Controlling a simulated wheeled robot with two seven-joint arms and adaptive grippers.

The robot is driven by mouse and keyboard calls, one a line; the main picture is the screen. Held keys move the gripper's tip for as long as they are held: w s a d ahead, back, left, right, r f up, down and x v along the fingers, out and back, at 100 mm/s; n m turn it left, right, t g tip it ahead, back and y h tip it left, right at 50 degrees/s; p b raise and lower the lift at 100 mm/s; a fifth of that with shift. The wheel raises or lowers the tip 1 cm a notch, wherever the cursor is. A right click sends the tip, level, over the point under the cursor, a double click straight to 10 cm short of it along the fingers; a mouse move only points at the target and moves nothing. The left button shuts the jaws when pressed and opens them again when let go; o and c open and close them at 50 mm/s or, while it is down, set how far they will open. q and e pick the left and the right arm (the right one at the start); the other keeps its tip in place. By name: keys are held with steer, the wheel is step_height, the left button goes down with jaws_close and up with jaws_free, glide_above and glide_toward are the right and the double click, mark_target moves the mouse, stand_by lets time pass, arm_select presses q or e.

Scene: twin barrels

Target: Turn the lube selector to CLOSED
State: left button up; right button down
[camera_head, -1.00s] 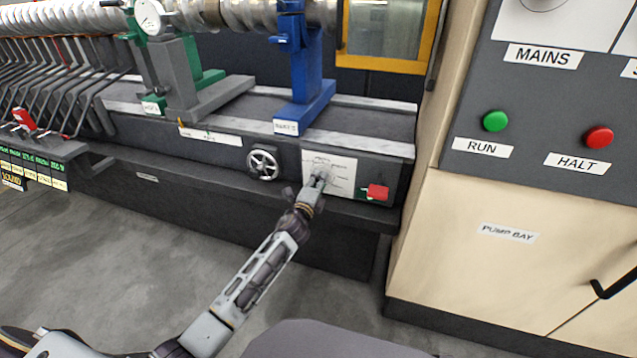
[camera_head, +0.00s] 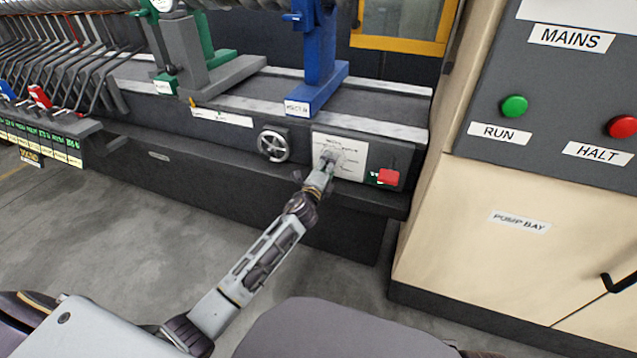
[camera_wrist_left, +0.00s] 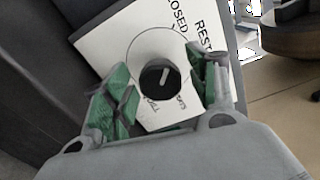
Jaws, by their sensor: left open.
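The lube selector is a round black knob with a pale pointer mark (camera_wrist_left: 158,82) on a white label plate, which also shows in the head view (camera_head: 350,163). In the left wrist view the words CLOSED and REST are readable on the plate; other words are partly hidden. The pointer is tilted, and I cannot tell exactly which word it marks. My left gripper (camera_head: 329,163) is at the plate. Its green-padded fingers (camera_wrist_left: 158,92) are open, one on each side of the knob, with visible gaps. In the head view the gripper hides the knob. My right gripper is not in view.
A spoked handwheel (camera_head: 273,145) is left of the plate and a red switch (camera_head: 388,177) is right of it. A cabinet with a green RUN button (camera_head: 514,107) and red HALT button (camera_head: 621,127) stands at right. The floor in front is clear.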

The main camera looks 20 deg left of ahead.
arm_select(q)
steer(key=s, duration=1.1)
steer(key=shift+s+a, duration=0.15)
steer(key=shift+a, duration=0.05)
stand_by(0.6)
